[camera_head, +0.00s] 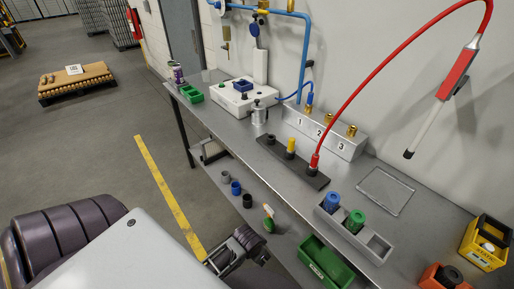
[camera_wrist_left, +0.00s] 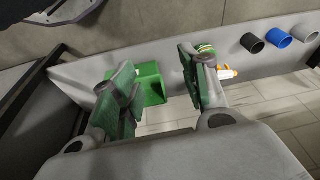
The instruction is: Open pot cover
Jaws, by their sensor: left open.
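A small silver metal pot (camera_head: 259,115) stands upright on the grey workbench, left of the numbered block. A small piece sits on top of it, seemingly its cover; the detail is too small to tell more. My left gripper (camera_head: 258,246) is low, in front of the bench edge, well below and nearer than the pot. In the left wrist view my left gripper (camera_wrist_left: 158,80) has its two green-padded fingers apart with nothing held. The pot does not show in that view. My right gripper is not in view.
A green bin (camera_head: 326,262), a white-and-orange bottle (camera_head: 268,217) and several cups (camera_head: 236,188) are on the lower shelf by the gripper. A red hose (camera_head: 371,75) arches over the workbench (camera_head: 240,130). A grey holder (camera_head: 356,237) carries blue and green pieces.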

